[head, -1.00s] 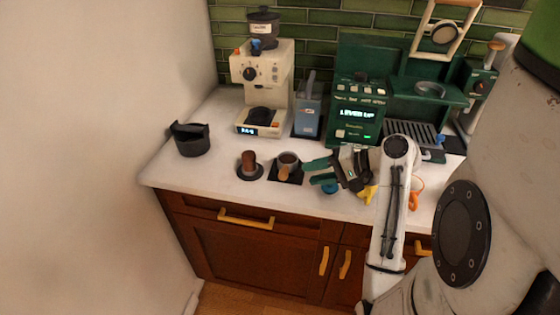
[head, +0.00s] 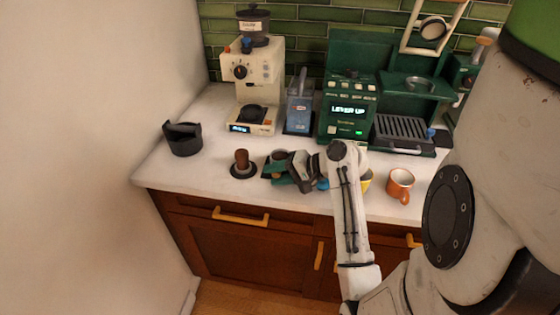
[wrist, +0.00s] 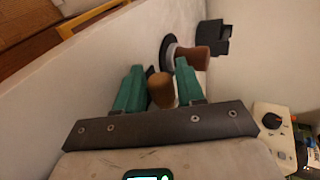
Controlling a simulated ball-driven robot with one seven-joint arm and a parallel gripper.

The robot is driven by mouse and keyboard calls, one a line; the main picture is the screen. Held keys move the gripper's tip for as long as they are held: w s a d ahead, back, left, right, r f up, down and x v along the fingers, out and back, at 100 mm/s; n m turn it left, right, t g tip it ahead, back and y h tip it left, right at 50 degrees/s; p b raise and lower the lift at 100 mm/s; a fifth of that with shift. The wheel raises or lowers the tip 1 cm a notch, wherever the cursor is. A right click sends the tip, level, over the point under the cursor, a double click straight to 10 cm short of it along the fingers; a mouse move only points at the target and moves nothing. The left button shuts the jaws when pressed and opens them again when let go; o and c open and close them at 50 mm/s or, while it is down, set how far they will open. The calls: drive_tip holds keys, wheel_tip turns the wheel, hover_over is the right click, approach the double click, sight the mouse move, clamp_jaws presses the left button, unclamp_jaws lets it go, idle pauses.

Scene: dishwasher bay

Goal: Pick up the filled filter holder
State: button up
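The filter holder (head: 278,156) sits on a dark mat on the counter, mostly hidden behind my gripper in the head view. In the wrist view, its wooden handle (wrist: 160,90) shows between my green fingers, with a gap on either side. My gripper (head: 278,174) is open, low over the counter at the filter holder. The two fingertips also show apart in the wrist view (wrist: 159,72). The coffee filling is hidden now.
A tamper (head: 242,164) with a brown handle stands just left of the filter holder. A black knock bin (head: 183,140) is further left. The grinder (head: 254,85) and green espresso machine (head: 349,106) stand behind. An orange mug (head: 400,185) is to the right.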

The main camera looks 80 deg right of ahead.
drive_tip(key=shift+w, duration=0.1)
clamp_jaws()
idle(0.3)
drive_tip(key=shift+r, duration=0.1)
